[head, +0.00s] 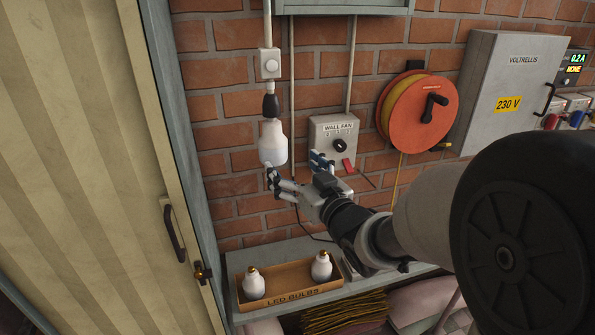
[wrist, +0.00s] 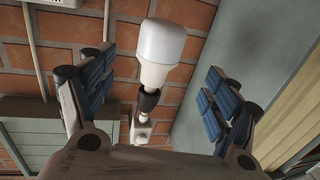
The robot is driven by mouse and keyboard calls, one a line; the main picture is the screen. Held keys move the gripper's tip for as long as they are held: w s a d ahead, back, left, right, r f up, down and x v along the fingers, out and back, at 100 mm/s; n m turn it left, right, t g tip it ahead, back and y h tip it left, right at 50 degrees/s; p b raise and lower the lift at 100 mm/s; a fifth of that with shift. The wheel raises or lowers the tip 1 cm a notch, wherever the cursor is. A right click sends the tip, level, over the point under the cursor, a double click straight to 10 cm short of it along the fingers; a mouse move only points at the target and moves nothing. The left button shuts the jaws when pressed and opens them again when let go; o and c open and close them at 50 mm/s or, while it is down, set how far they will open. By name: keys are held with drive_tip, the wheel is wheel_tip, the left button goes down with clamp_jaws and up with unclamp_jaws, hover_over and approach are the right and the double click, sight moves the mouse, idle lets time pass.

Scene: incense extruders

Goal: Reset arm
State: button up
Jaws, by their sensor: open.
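My gripper (head: 295,170) is open and empty, just below and right of a white LED bulb (head: 272,143) in the head view. The bulb is fitted in a black socket (head: 270,104) that hangs from a small switch box on the brick wall. In the wrist view the bulb (wrist: 162,45) shows between the spread fingers of my gripper (wrist: 155,90), with a gap on either side. It looks apart from both blue-padded fingers.
A "LED BULBS" tray (head: 290,296) with two bulbs stands on a shelf (head: 239,290) below. A "WALL FAN" switch box (head: 334,140) is close behind my gripper. An orange cable reel (head: 418,115) and grey "VOLTRELLIS" cabinet (head: 505,85) are right. A striped door (head: 90,170) fills the left.

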drive_tip(key=s+d+f+m+g+h+b, duration=0.2)
drive_tip(key=s+d+f+m+g+h, duration=0.2)
drive_tip(key=s+d+h, duration=0.65)
drive_tip(key=s+d+f+g+y, duration=0.1)
drive_tip(key=s+d+f+g, duration=0.1)
drive_tip(key=s, duration=0.9)
drive_tip(key=s+d+f+m+g+y, duration=0.1)
drive_tip(key=s+f+g, duration=0.3)
drive_tip(key=s, duration=0.8)
drive_tip(key=shift+s+d+f+m+g+b, duration=0.15)
drive_tip(key=shift+s+d+m+g+b, duration=0.15)
drive_tip(key=shift+d+g, duration=0.25)
drive_tip(key=shift+w+a, duration=0.1)
drive_tip(key=shift+c, duration=0.2)
